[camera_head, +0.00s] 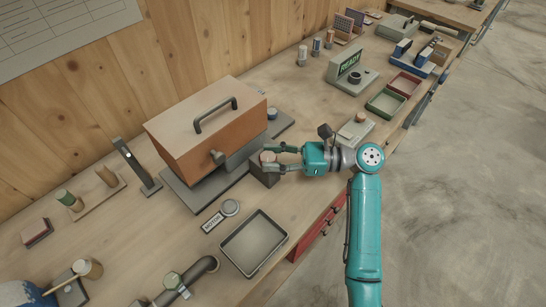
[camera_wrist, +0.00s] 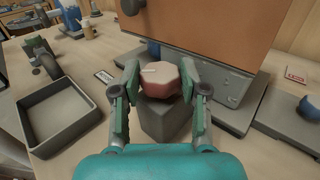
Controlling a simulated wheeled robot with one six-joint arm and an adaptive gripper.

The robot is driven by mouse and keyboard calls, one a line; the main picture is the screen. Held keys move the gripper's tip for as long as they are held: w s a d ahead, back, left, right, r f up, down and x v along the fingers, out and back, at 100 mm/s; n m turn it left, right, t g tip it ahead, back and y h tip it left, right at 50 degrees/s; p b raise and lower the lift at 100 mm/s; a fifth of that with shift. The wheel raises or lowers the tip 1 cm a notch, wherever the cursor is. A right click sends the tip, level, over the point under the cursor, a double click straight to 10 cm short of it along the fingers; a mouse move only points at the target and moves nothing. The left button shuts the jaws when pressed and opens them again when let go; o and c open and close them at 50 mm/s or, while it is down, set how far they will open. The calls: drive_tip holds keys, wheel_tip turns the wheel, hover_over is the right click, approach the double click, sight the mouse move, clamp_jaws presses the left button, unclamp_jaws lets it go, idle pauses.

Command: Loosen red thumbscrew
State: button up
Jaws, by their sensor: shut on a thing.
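The red thumbscrew (camera_wrist: 161,80) is a faceted knob with a pale top bearing a light line. The thumbscrew's underside and thread are hidden.
A dark empty tray (camera_head: 253,243) lies on the bench left of the block in the wrist view. A round grey part and a label plate (camera_head: 213,222) lie near it. A small grey plate (camera_head: 355,131) stands beyond my wrist. The bench edge is close to my arm.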

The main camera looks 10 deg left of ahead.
sight(273, 155)
drive_tip(key=shift+w+n+g+h, duration=0.1)
drive_tip(key=shift+n+g+h, duration=0.25)
drive_tip(key=shift+n+g, duration=0.85)
drive_tip(key=shift+w+n+g+h, duration=0.1)
drive_tip(key=shift+n+g+h, duration=0.4)
drive_tip(key=shift+g, duration=1.2)
drive_tip(key=shift+f+n, duration=0.1)
drive_tip(key=shift+n, duration=0.2)
drive_tip(key=o, duration=1.1)
drive_tip(key=shift+a, duration=0.1)
drive_tip(key=shift+o, duration=0.2)
wheel_tip(273, 155, up, 10)
drive_tip(key=shift+r, duration=0.1)
